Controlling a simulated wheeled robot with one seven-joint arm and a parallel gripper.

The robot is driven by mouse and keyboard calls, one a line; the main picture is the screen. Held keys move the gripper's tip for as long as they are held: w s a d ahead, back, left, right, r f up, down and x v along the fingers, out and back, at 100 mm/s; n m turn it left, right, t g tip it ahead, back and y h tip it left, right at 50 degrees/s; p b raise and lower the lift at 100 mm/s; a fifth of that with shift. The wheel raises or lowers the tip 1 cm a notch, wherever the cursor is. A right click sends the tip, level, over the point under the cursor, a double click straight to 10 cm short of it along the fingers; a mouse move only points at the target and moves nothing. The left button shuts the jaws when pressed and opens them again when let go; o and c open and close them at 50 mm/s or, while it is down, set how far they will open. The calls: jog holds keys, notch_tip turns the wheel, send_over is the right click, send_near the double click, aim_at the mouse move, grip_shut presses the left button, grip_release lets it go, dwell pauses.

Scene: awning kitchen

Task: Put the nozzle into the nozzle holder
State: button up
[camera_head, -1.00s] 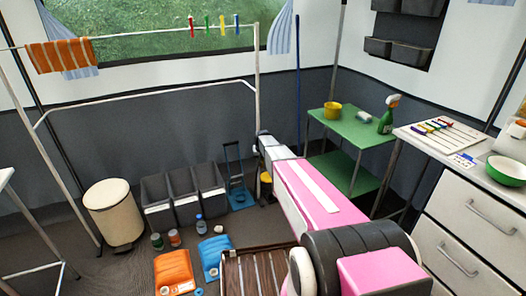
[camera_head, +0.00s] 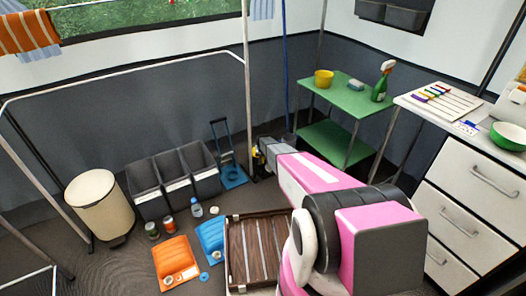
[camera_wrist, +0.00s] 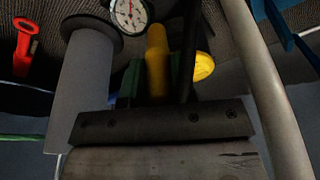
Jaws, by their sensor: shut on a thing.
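My gripper (camera_wrist: 153,84) is at the far end of my outstretched arm, low by the white rack post. In the wrist view it is shut on a yellow rod-shaped piece, which I take as the nozzle (camera_wrist: 157,60). A dark hose or rod runs beside it. The gripper also shows in the head view, where the piece is a small yellow patch (camera_head: 258,155). A grey cylinder with a dark flange (camera_wrist: 82,85) and a round white gauge (camera_wrist: 130,14) are close by in the wrist view. I cannot make out the nozzle holder for certain.
The white rack post (camera_wrist: 265,85) stands close beside my gripper. A blue upright stand (camera_head: 233,178) and dark bins (camera_head: 175,182) are left of it. The green table (camera_head: 345,97) is to the right. A brown slatted case (camera_head: 258,250) lies on the floor below my arm.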

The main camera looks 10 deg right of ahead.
jog(key=shift+x, duration=1.35)
send_over(263, 170)
jog(key=s, duration=0.1)
jog(key=shift+f, duration=2.45)
jog(key=shift+f, duration=1.65)
jog(key=o, duration=1.5)
jog(key=shift+c, duration=0.2)
jog(key=shift+r, duration=0.1)
jog(key=shift+r, duration=3.9)
jog(key=shift+s, duration=0.1)
